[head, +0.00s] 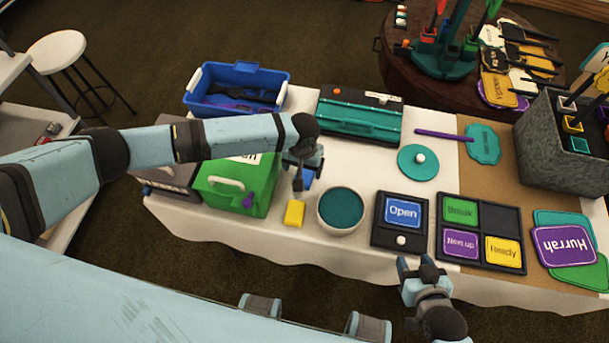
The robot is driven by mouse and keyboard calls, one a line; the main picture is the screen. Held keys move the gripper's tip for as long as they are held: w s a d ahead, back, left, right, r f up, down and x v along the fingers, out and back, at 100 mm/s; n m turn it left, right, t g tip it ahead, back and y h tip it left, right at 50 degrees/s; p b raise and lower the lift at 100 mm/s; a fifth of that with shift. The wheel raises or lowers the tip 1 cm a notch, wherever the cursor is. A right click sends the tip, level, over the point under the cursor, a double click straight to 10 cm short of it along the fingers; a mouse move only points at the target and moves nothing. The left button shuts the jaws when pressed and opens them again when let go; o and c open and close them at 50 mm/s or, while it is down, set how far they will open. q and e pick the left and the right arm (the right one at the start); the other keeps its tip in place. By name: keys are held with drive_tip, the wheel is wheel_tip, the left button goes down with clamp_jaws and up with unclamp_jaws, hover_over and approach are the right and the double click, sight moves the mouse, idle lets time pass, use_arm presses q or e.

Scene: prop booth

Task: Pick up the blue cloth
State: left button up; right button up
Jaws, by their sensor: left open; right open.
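A small blue piece, which looks like the blue cloth (308,179), lies on the white-covered table between the green box and the teal-filled bowl. My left gripper (298,188) is open and points down right at it, hiding part of it. I cannot tell whether the fingers touch the cloth or straddle it. My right gripper (416,263) is open and empty at the table's front edge, below the Open sign panel.
A yellow block (294,213) and a bowl with teal contents (341,209) sit close by the cloth. The green box (233,187) stands left, a blue bin (236,85) behind it. A teal case (358,116) lies at the back.

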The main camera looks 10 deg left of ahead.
sight(304, 177)
use_arm(q)
wheel_tip(304, 177, down, 6)
drive_tip(key=shift+r, duration=0.15)
idle(0.3)
drive_tip(key=c, duration=1)
